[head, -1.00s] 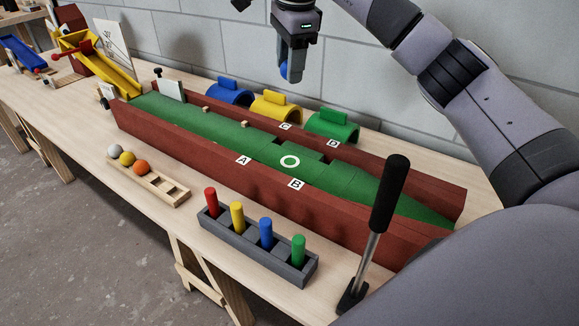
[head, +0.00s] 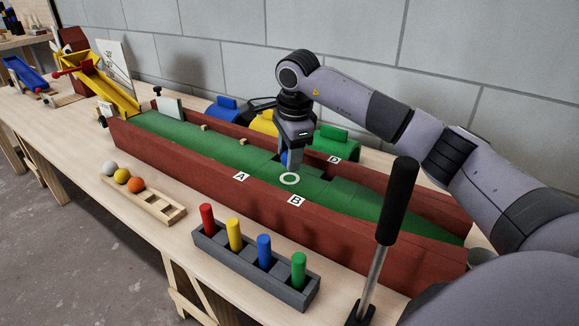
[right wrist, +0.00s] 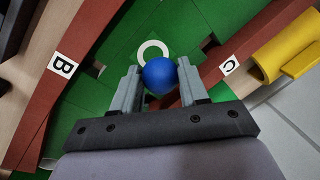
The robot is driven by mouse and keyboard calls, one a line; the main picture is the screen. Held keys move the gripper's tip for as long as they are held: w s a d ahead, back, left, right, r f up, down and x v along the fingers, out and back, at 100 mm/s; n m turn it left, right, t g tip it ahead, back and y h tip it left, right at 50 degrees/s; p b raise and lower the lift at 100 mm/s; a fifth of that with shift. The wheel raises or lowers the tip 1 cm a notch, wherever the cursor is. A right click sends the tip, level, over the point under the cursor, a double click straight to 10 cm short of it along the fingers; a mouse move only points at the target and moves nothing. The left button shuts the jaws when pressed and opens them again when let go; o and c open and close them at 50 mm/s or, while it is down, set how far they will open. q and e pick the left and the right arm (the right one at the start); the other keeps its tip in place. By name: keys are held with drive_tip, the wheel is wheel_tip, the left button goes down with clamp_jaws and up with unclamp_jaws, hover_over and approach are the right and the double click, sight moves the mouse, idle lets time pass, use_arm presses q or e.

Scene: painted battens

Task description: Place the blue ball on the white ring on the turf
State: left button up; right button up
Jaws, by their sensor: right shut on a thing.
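The blue ball (right wrist: 159,76) is between the fingertips of my right gripper (right wrist: 158,84), which is shut on it. In the head view the ball (head: 284,158) shows partly beside the fingers of the right gripper (head: 291,160). The white ring (head: 289,179) is on the green turf (head: 226,146), close to the gripper and nearer the camera. In the right wrist view the ring (right wrist: 153,50) shows just beyond the ball, partly covered by it. I cannot tell the exact height of the ball above the turf. My left gripper is not in view.
Red-brown side walls (head: 184,161) border the turf lane. Blue, yellow and green arches (head: 337,143) stand behind it. In front are a rack of coloured pegs (head: 255,265), a wooden ball tray (head: 155,203) and an upright black-handled putter (head: 396,200).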

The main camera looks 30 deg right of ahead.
wheel_tip(320, 180, down, 3)
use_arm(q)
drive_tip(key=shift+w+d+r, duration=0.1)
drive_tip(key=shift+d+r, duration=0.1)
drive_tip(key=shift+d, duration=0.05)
use_arm(e)
drive_tip(key=shift+f, duration=0.15)
drive_tip(key=o, duration=1)
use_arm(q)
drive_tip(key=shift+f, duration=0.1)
use_arm(e)
drive_tip(key=shift+o, duration=0.2)
use_arm(q)
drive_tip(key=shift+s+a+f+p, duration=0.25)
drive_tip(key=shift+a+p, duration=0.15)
drive_tip(key=shift+p, duration=0.1)
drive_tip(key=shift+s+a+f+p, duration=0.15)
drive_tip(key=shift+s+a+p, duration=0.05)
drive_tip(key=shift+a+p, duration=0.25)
use_arm(e)
wheel_tip(320, 180, up, 12)
drive_tip(key=s, duration=0.2)
drive_tip(key=shift+a, duration=0.25)
